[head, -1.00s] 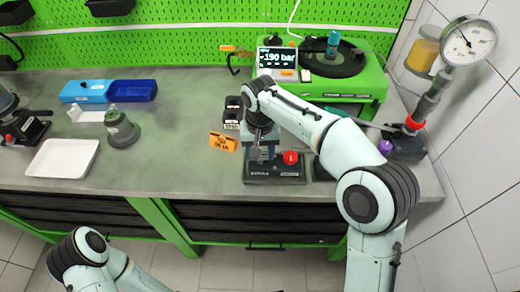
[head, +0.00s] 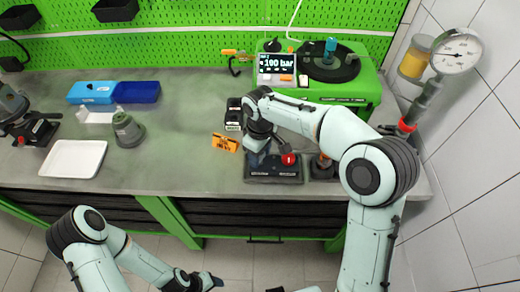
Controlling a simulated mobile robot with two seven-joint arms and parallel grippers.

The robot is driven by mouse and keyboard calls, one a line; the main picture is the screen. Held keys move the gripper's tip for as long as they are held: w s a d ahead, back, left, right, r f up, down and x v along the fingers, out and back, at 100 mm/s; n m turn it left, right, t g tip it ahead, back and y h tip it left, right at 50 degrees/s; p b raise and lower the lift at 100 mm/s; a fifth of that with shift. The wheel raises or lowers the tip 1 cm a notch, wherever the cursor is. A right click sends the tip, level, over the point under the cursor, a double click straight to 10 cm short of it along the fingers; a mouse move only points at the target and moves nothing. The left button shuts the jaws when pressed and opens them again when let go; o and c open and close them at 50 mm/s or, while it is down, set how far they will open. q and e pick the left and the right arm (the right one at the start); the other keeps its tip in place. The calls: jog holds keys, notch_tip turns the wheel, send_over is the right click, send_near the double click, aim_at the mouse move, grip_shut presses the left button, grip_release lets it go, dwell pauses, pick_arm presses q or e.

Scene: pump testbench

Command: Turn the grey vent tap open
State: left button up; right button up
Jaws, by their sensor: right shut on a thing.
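My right gripper (head: 256,159) points down at the black block (head: 273,178) with the red knob (head: 288,160) near the bench's front edge. It is left of the red knob and shut on a small part that its fingers and wrist hide. That part is probably the grey vent tap, but its shape and angle cannot be made out. My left gripper (head: 208,281) is low in front of the bench, at the bottom of the picture, away from everything; its fingers are too unclear to tell open from shut.
A display reading 190 bar (head: 277,64) stands on the green unit (head: 345,92) behind. A pressure gauge (head: 455,51) rises at the right. An orange sign (head: 225,143) stands left of the block.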

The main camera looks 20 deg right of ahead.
jog(key=n+p, duration=0.1)
jog(key=n, duration=0.3)
jog(key=shift+r, duration=0.15)
pick_arm(q)
jog(key=shift+w+r+p, duration=0.55)
jog(key=shift+w+r, duration=1.1)
jog(key=shift+w, duration=0.05)
pick_arm(e)
jog(key=shift+n, duration=1.3)
jog(key=o, duration=1)
jog(key=shift+o, duration=0.2)
pick_arm(q)
jog(key=shift+w, duration=0.1)
jog(key=shift+w+r+t+p, duration=0.3)
jog(key=shift+w+r, duration=0.1)
pick_arm(e)
notch_tip(320, 180, up, 13)
